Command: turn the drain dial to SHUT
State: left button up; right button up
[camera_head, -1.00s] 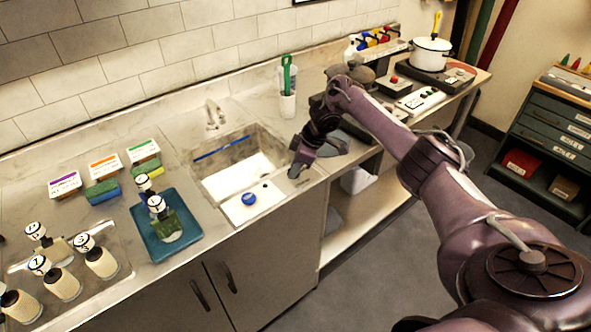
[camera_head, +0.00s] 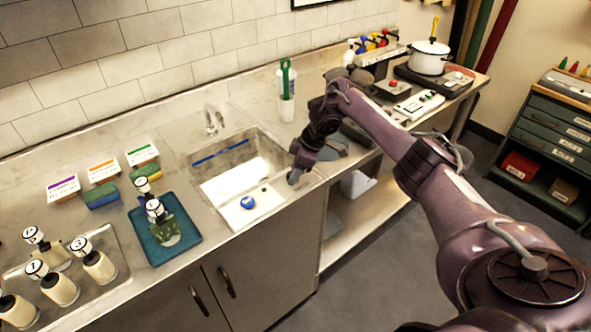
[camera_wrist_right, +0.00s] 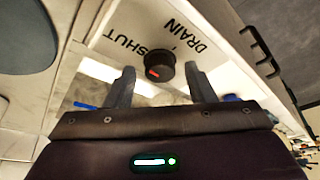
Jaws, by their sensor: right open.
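The drain dial (camera_wrist_right: 160,68) is a round black knob with a red mark on its face, in the right wrist view. It stands on a white panel (camera_wrist_right: 110,30) printed DRAIN and SHUT, which read upside down there. The red mark sits left of the dial's middle, and a short tick shows near the lettering. My right gripper (camera_wrist_right: 158,85) is open, with one finger on each side of the dial; contact cannot be told. In the head view my right gripper (camera_head: 295,177) is at the sink's right front corner, and the dial cannot be made out. My left gripper is not in view.
A cup with a green-handled brush (camera_head: 286,105) stands behind. A blue tray (camera_head: 150,250) and several bottles are at the left.

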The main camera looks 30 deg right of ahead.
jog(key=shift+r, duration=0.1)
jog(key=shift+d+r, duration=0.1)
jog(key=shift+r, duration=0.2)
jog(key=p+v, duration=0.1)
jog(key=v, duration=0.6)
jog(key=shift+s, duration=0.15)
jog(key=shift+f, duration=0.15)
